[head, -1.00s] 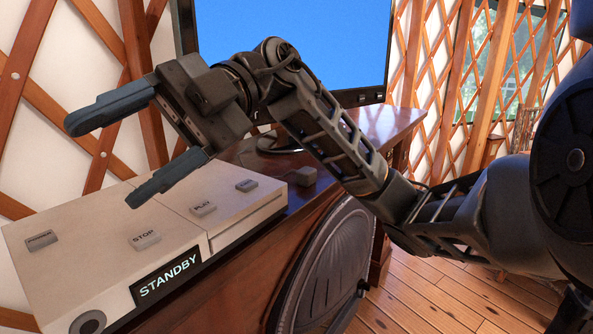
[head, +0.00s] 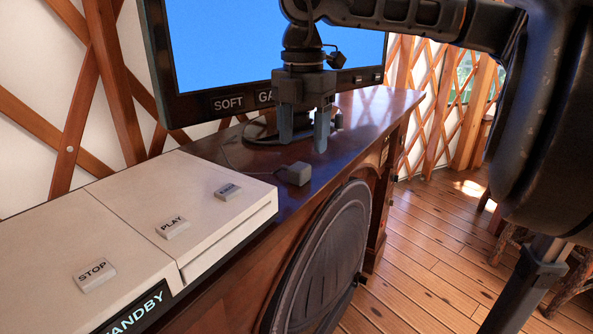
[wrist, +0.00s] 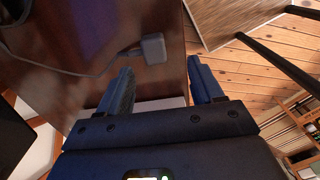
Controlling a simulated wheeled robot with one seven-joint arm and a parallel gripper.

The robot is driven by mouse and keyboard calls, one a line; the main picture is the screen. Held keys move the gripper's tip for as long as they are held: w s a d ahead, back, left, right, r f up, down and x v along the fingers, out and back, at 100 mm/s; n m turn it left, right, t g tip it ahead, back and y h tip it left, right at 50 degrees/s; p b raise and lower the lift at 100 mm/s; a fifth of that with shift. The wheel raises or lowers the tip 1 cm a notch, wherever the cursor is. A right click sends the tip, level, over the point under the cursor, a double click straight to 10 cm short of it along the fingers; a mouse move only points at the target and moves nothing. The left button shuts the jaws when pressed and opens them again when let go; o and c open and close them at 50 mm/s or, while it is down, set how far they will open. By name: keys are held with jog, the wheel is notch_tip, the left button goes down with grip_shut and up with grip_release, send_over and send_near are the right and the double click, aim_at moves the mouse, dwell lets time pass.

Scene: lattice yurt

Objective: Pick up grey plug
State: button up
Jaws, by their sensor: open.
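The grey plug (head: 294,174) is a small block with a thin cord, lying on the dark wooden cabinet top (head: 352,122) near its front edge. In the wrist view the plug (wrist: 153,48) shows beyond the fingertips, roughly in line with the gap between them, its cord running left. My gripper (head: 303,146) points down, open and empty, in front of the screen. In the head view its fingertips appear just above the plug. I see no contact.
A pale device (head: 150,215) with labelled buttons stands left of the plug. A large monitor (head: 225,60) stands behind. A dark round ribbed object (head: 325,265) leans against the cabinet front. The cabinet top is mostly clear to the right.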

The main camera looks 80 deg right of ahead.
aim_at(299, 165)
jog(key=shift+w+d+f+p, duration=0.2)
jog(key=shift+f+p, duration=0.2)
jog(key=shift+f, duration=1.4)
jog(key=shift+w+d+f+p, duration=0.15)
jog(key=shift+f+p, duration=0.25)
jog(key=shift+f, duration=1.35)
jog(key=shift+a, duration=0.1)
jog(key=shift+c, duration=0.5)
jog(key=c, duration=0.9)
